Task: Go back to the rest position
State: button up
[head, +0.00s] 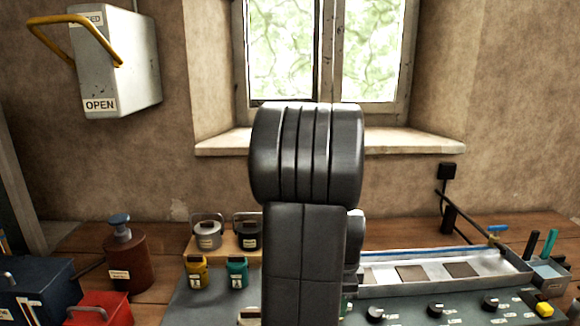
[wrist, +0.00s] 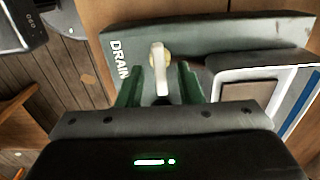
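My gripper (wrist: 161,72) shows at the lower middle of the wrist view, with two green fingers held apart. A pale drain lever (wrist: 158,54) with a yellowish hub shows in the gap between the fingers, on a grey-green panel (wrist: 215,38) marked DRAIN. I see space on both sides of the lever, so the fingers do not grip it. I cannot tell how far the fingertips are from the panel. In the head view my dark arm stands upright in the middle, and the gripper is hidden.
A shallow metal tray (head: 497,262) lies right of my arm, behind a panel with black knobs (head: 435,309). A brown bottle (head: 128,262), a red box (head: 100,308) and small pots (head: 208,234) stand left. A wall box (head: 125,70) with a yellow lever hangs upper left.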

jog(key=shift+f+n, duration=0.1)
jog(key=shift+n, duration=0.3)
jog(key=n, duration=0.3)
jog(key=shift+n, duration=0.4)
jog(key=n, duration=0.5)
jog(key=shift+n, duration=0.3)
